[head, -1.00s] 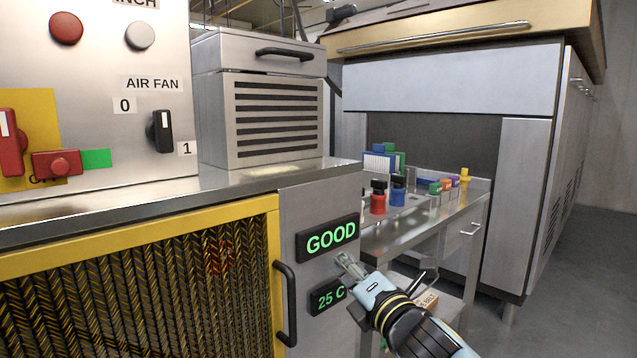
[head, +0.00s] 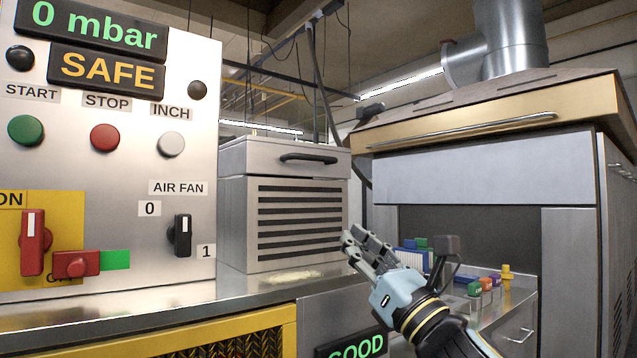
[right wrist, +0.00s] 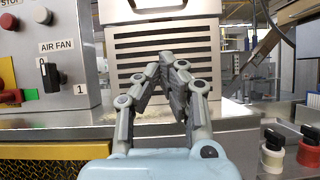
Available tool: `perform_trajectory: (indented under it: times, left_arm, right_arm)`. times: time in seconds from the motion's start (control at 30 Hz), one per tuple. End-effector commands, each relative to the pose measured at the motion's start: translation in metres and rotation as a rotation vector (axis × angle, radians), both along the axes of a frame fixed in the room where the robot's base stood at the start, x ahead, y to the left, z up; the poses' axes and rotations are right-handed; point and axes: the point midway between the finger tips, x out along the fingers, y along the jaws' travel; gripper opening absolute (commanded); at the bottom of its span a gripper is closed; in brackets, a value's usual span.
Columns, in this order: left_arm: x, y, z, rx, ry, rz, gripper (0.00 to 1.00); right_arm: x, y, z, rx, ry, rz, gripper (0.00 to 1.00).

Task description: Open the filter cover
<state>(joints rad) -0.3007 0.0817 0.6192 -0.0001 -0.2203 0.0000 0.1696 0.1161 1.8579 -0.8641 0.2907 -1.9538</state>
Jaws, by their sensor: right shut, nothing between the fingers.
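The filter box (head: 297,221) is a grey metal housing with dark horizontal slots, standing on the steel counter. Its lid-like cover (head: 270,158) has a black bar handle (head: 309,158) and sits closed on top. My right gripper (head: 352,240) is in front of the box's lower right edge, below the handle and apart from it. In the right wrist view the right gripper (right wrist: 172,62) has its fingertips together with nothing between them, and the slotted front (right wrist: 128,50) is behind it. My left gripper is not in view.
A control panel (head: 108,240) with an AIR FAN switch (head: 182,235) stands left of the box. The steel counter (head: 240,287) in front of the box is mostly clear. A side table with several coloured bottles (head: 487,284) and a large hooded cabinet (head: 470,180) are to the right.

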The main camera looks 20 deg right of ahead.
Motion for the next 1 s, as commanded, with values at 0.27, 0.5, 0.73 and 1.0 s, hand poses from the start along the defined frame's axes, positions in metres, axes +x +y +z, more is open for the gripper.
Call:
perform_trajectory:
  times: [0.27, 0.5, 0.73, 1.0]
  left_arm:
    - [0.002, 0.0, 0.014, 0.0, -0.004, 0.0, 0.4]
    - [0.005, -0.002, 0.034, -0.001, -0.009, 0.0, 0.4]
    - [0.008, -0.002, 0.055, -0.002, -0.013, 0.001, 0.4]
    - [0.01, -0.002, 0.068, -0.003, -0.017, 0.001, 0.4]
  right_arm:
    - [0.015, 0.01, 0.025, -0.041, -0.035, -0.009, 0.0]
    - [0.055, 0.024, 0.054, -0.039, -0.033, -0.008, 0.0]
    - [0.079, 0.033, 0.085, -0.041, -0.033, -0.009, 0.0]
    - [0.083, 0.034, 0.103, -0.039, -0.03, -0.009, 0.0]
